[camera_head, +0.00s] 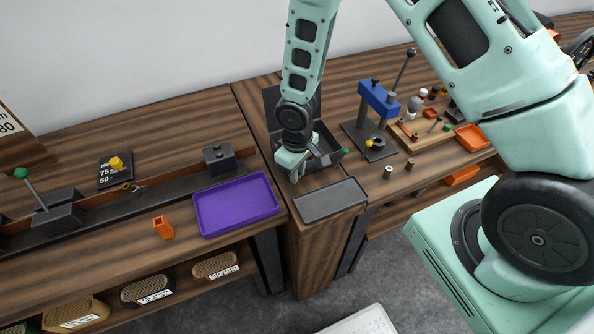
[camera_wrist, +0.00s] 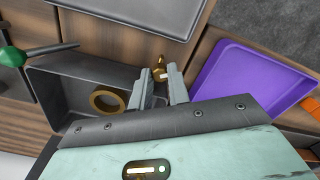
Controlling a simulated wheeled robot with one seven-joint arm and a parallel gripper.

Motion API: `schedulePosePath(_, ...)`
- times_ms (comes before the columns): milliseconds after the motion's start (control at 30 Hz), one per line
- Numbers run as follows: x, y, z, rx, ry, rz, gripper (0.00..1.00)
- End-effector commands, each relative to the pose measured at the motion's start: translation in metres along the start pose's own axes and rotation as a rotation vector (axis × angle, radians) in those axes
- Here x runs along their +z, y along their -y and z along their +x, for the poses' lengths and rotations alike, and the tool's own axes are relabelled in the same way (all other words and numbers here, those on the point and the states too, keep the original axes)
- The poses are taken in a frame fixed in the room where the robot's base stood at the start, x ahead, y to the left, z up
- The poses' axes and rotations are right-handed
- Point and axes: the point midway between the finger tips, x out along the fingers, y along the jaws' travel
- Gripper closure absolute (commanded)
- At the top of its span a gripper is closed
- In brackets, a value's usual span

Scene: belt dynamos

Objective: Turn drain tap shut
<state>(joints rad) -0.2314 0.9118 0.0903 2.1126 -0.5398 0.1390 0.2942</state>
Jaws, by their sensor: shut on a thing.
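The small brass drain tap (camera_wrist: 160,69) shows between the tips of my gripper (camera_wrist: 161,78) in the wrist view. My gripper is shut on it. The tap's lower part is hidden by the fingers, so I cannot tell how far it is turned. In the head view my gripper (camera_head: 297,178) points down at the near left edge of the dark open box (camera_head: 331,160). The box also shows in the wrist view (camera_wrist: 60,75), with a brass ring (camera_wrist: 106,99) inside it.
A flat dark tray (camera_head: 331,199) lies close in front of my gripper. A purple tray (camera_head: 237,205) stands to the left, with an orange holder (camera_head: 163,228) beside it. A green-knobbed lever (camera_head: 345,151) sticks out by the box. A blue press (camera_head: 379,99) stands to the right.

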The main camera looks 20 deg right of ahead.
Motion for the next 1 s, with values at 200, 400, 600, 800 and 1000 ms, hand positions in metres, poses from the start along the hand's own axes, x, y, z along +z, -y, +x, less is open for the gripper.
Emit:
schedulePosePath(200,0.0003,0.0000,-0.0005,0.000,0.001,-0.001,1.00)
schedulePosePath(400,0.0003,-0.0001,-0.0004,0.000,0.001,-0.001,0.60)
schedulePosePath(600,-0.0003,-0.0014,-0.0005,0.002,-0.001,0.001,0.60)
schedulePosePath(800,-0.0009,-0.0023,-0.0005,0.003,-0.002,0.002,0.60)
schedulePosePath(1000,-0.0013,-0.0029,-0.0010,0.004,-0.004,0.015,0.60)
